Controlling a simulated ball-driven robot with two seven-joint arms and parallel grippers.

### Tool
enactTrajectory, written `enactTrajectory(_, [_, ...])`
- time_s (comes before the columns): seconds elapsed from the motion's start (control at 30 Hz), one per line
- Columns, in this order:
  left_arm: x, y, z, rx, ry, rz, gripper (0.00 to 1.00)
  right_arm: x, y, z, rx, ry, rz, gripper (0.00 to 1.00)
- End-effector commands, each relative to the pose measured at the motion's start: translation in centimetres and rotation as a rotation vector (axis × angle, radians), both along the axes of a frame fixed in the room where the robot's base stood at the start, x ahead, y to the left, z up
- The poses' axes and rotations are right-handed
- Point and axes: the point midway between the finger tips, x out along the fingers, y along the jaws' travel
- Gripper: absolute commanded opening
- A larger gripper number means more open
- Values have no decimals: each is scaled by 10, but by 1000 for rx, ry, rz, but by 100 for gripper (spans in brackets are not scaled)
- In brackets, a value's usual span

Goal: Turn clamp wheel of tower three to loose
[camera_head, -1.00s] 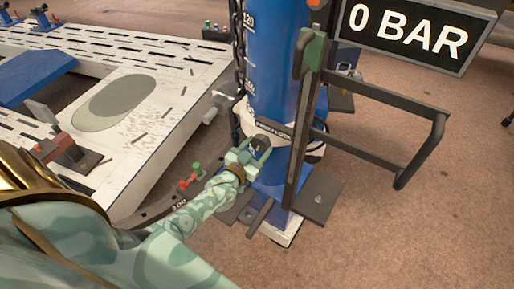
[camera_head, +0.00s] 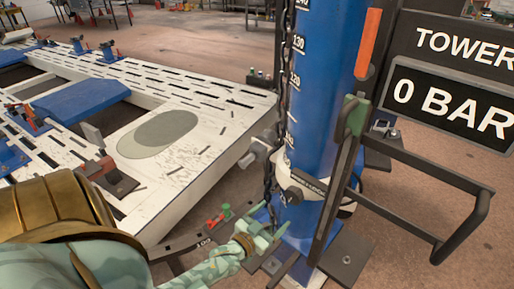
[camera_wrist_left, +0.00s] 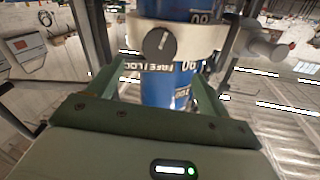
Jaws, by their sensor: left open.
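The blue tower (camera_head: 312,130) stands upright with a white collar (camera_head: 283,178) around its lower part. A small dark round clamp wheel (camera_head: 291,196) sits on the collar and shows clearly in the left wrist view (camera_wrist_left: 160,43). It has a pale, slightly tilted line on its face. A label (camera_wrist_left: 160,68) below it reads FREE and part of LOCK. My left gripper (camera_head: 265,234) is open, below and in front of the wheel in the head view, apart from it. Its green fingers frame the tower in the left wrist view (camera_wrist_left: 155,85). My right gripper is out of view.
A sign (camera_head: 450,100) reads TOWER, number cut off, and 0 BAR. A dark handle frame (camera_head: 425,165) juts right of the tower. A chain (camera_head: 270,170) hangs at its left. The white slotted bench (camera_head: 200,110) lies left, with a red and green fitting (camera_head: 220,215) near my wrist.

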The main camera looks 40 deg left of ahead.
Motion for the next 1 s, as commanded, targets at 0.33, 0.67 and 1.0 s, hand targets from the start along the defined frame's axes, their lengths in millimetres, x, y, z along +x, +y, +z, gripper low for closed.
enactTrajectory(0.33, [-65, -2, 0, -1, 0, 0, 79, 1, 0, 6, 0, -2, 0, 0])
enactTrajectory(0.67, [-71, -2, 0, 0, 0, 0, 79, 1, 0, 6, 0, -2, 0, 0])
enactTrajectory(1.0, [-71, -2, -1, -2, 1, 0, 79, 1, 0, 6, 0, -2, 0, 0])
